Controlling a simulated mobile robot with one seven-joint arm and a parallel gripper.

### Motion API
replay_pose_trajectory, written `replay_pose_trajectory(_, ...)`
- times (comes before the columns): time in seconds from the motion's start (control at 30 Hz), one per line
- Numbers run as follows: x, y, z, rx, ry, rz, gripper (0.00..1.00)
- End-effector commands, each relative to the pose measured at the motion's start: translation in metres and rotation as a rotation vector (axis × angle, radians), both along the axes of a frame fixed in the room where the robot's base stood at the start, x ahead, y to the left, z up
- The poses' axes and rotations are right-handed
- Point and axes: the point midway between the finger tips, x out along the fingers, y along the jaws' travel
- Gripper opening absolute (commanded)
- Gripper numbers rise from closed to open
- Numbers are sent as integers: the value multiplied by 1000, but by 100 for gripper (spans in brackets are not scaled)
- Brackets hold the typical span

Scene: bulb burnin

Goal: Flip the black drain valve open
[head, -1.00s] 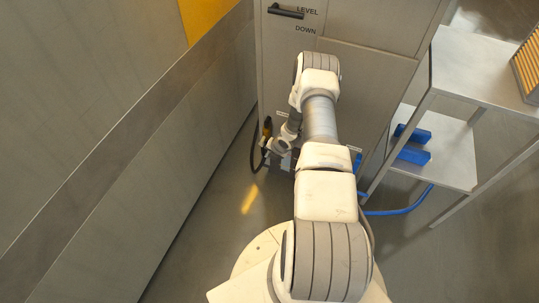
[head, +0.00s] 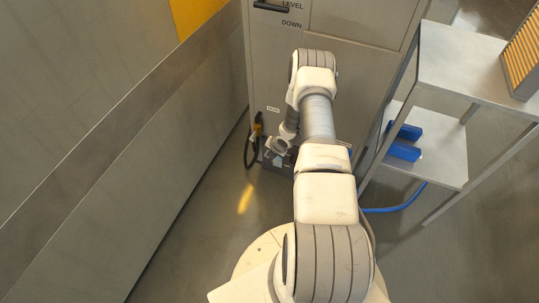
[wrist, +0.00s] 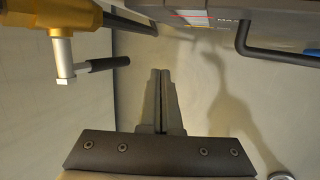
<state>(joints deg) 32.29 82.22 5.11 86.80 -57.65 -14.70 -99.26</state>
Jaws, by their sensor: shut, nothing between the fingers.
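The drain valve shows at the upper left of the wrist view, with a yellow body (wrist: 62,14), a silver stem and a black lever (wrist: 108,63) pointing right, roughly level in the picture. In the head view the yellow valve body (head: 257,127) is low on the cabinet front, left of my wrist. My gripper (wrist: 160,72) is shut and empty. Its fingertips are to the right of the lever's free end, with a visible gap in the picture. In the head view my arm mostly hides the gripper, and the lever cannot be made out.
The grey cabinet (head: 355,65) stands ahead. A black bar handle (wrist: 280,54) crosses the upper right of the wrist view. A wall runs along the left.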

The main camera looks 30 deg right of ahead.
Motion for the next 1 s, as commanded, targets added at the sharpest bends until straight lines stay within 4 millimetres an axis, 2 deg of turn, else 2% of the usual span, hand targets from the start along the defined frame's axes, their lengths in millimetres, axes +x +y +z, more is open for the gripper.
replay_pose_trajectory(0.2, -49, -24, 8, 1, 5, -3, 0)
replay_pose_trajectory(0.4, -78, -39, 9, 0, 2, -1, 0)
replay_pose_trajectory(0.6, -89, -45, 9, 0, 0, -1, 0)
replay_pose_trajectory(1.0, -89, -45, 8, 0, 0, 0, 0)
